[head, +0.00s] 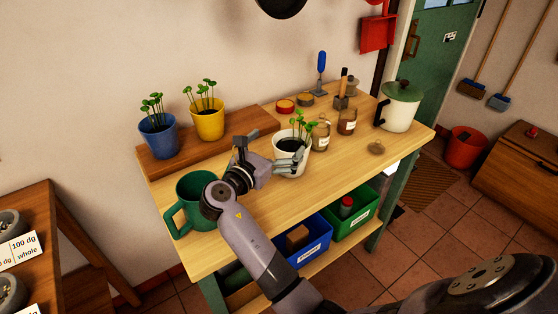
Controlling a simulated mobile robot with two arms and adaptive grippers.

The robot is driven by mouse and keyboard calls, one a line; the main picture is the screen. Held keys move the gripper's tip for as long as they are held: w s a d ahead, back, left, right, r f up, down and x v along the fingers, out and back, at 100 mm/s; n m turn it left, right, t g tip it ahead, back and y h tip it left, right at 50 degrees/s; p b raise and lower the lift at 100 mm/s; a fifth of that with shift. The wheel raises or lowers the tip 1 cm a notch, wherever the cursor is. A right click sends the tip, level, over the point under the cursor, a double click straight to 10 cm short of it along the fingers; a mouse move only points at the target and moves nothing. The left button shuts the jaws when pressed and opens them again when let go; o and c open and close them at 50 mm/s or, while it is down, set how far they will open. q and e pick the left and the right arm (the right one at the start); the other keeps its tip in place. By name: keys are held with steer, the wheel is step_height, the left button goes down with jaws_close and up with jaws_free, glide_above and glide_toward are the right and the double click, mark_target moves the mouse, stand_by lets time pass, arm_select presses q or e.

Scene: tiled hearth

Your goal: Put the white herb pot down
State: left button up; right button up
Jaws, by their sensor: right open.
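The white herb pot (293,169), with a green seedling in dark soil, stands upright on the wooden workbench (335,185), near its middle. My right gripper (268,157) is open at the pot's left side. One finger overlaps the front of the pot in the picture; I cannot tell whether it touches. My left gripper is not in view.
A green mug (197,190) stands close to my right arm. Blue (158,142) and yellow (208,124) herb pots stand on a raised board behind. Jars (321,135) and a lidded white pot (399,110) stand to the right. The front right of the bench is mostly clear.

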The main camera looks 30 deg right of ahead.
glide_toward(300, 142)
steer(key=shift+s+a+f+n, duration=0.1)
steer(key=shift+a+f+n, duration=0.1)
steer(key=shift+a, duration=0.25)
steer(key=shift+s+a+f+n, duration=0.1)
steer(key=shift+a+f+n, duration=0.1)
steer(key=shift+a, duration=0.25)
steer(key=shift+f+b, duration=0.25)
steer(key=shift+b, duration=0.05)
steer(key=p+x, duration=0.1)
steer(key=x, duration=0.6)
steer(key=shift+w+d+r, duration=0.1)
steer(key=shift+d, duration=0.2)
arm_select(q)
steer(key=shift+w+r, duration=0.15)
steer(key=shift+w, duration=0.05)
arm_select(e)
steer(key=c, duration=1.6)
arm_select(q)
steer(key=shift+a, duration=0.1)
arm_select(e)
steer(key=shift+r, duration=0.1)
steer(key=shift+c, duration=0.9)
